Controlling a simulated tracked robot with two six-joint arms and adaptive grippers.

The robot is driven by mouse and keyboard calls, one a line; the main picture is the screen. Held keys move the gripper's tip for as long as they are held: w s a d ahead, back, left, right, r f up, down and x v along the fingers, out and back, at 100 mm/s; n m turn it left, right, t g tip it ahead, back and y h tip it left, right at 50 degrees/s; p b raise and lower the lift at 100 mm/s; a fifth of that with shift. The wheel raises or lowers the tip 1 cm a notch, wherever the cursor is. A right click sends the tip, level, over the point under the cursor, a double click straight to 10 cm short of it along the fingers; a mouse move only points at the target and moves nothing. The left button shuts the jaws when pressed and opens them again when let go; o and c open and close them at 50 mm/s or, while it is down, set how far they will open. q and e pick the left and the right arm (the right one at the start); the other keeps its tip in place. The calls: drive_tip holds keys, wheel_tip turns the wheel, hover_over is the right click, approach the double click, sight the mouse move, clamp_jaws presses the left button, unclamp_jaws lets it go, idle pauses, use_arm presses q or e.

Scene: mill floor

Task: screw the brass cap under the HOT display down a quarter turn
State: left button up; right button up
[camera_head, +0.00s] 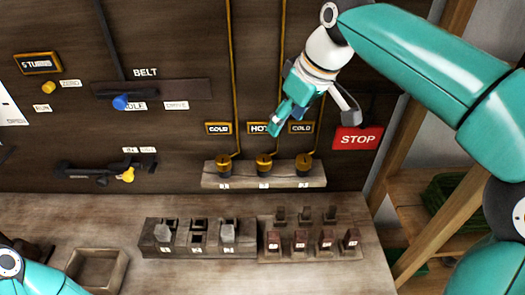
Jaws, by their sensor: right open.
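The HOT display (259,128) is the middle of three small displays on the dark wall, with a COLD display (218,128) to its left and another COLD display (301,127) to its right. Below it, the brass cap (264,160) sits on a dark fitting on a pale ledge (240,182), the middle one of three. My right gripper (313,125) is open and empty, above and to the right of that cap, and not touching it. One of its fingers partly covers the HOT display's right edge. My left gripper is out of the picture; only part of my left arm shows at bottom left.
Similar brass caps stand left (223,160) and right (303,162) of the middle one. A red STOP sign (357,138) is close to my right gripper. Dark blocks (200,238) and reddish blocks (300,243) stand on the bench below. An empty wooden tray (97,268) is at lower left.

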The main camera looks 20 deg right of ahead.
sight(265, 159)
drive_tip(key=x, duration=1.6)
drive_tip(key=shift+s, duration=0.1)
